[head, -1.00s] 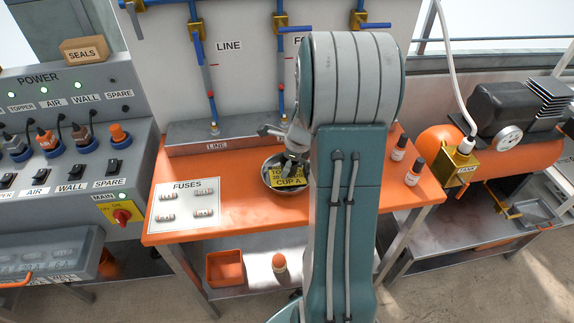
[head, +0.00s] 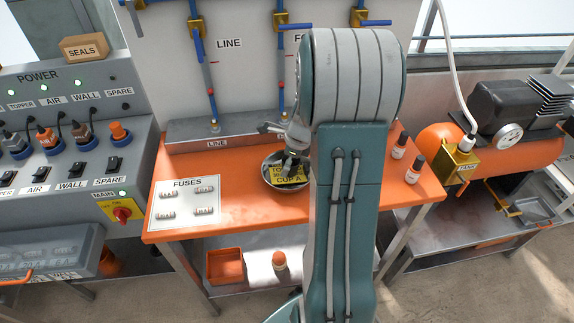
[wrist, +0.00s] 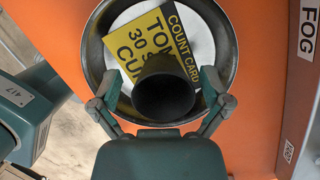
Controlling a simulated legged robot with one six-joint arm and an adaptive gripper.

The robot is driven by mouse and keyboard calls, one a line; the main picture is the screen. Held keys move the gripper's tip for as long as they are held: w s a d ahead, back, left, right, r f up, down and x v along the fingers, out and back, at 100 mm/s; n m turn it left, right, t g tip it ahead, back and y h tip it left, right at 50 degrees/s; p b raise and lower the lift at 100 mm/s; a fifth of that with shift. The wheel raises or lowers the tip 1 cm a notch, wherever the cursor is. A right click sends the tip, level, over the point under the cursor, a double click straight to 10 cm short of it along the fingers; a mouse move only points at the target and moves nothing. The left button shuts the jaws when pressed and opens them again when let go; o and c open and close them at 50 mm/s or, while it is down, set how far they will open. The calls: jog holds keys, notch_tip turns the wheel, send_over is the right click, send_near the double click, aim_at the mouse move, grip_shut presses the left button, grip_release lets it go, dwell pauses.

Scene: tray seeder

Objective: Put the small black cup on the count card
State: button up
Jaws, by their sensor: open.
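The small black cup (wrist: 165,98) is between my gripper's fingers in the wrist view, its round mouth toward the camera. It overlaps the lower part of the yellow and black count card (wrist: 145,42); I cannot tell whether it touches the card. The card lies in a round metal pan (wrist: 226,52) and also shows in the head view (head: 288,181). My gripper (wrist: 161,76) is open, one finger on each side of the cup with small gaps.
The pan stands on an orange bench (head: 240,218). A fuse card (head: 185,203) lies to its left, and small bottles (head: 414,168) stand to the right. A grey block marked LINE (head: 217,134) runs behind.

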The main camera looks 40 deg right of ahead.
jog(key=v, duration=1.2)
jog(key=s+a+r+n+h, duration=0.1)
jog(key=s+a+r+n, duration=0.15)
jog(key=a+n, duration=0.5)
jog(key=s+a+r+n, duration=0.1)
jog(key=a+r+n, duration=0.3)
jog(key=a+n, duration=0.3)
jog(key=s+a+r+n+t, duration=0.1)
jog(key=s+a+n+t, duration=0.2)
jog(key=s+a+n, duration=0.6)
jog(key=a+n, duration=0.2)
jog(key=n, duration=0.3)
jog(key=shift+a+r+h, duration=0.2)
jog(key=shift+a+h, duration=0.2)
jog(key=shift+w+a, duration=0.1)
